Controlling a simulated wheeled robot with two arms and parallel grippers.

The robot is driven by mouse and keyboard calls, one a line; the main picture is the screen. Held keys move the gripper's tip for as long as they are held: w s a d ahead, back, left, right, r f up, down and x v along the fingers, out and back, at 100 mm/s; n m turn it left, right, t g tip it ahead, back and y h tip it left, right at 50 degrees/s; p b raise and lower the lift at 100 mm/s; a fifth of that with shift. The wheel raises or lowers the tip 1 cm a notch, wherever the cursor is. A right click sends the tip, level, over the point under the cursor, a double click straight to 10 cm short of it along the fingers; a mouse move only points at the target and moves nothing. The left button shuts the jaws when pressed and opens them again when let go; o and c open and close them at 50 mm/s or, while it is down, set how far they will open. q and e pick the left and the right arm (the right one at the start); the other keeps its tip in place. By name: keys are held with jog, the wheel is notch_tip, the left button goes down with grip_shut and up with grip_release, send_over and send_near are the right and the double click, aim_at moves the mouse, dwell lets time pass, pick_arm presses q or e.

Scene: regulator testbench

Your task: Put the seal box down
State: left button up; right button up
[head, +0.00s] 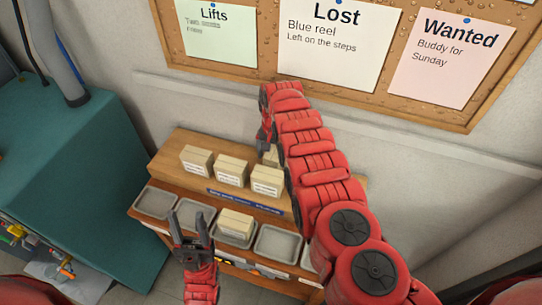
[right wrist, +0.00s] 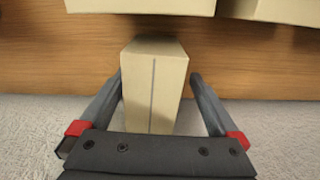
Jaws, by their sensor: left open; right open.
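A cream box (right wrist: 153,85) stands between the two fingers of my right gripper (right wrist: 157,78), which is open with a narrow gap at each side. It has a dark line down its face. In the head view this box (head: 271,156) is on the wooden shelf top, partly hidden behind my right arm and gripper (head: 266,138). I cannot read the labels to tell which box is the seal box. My left gripper (head: 189,223) is open and empty, in front of the trays.
Labelled boxes stand in a row on the shelf (head: 172,143): left (head: 196,160), middle (head: 231,171) and right (head: 267,180). Below are several grey trays (head: 156,202), one holding a box (head: 236,223). A teal cabinet (head: 75,160) stands left; a noticeboard (head: 270,60) hangs above.

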grip_shut()
dwell(0.3)
jog(key=shift+w+d+r, duration=0.1)
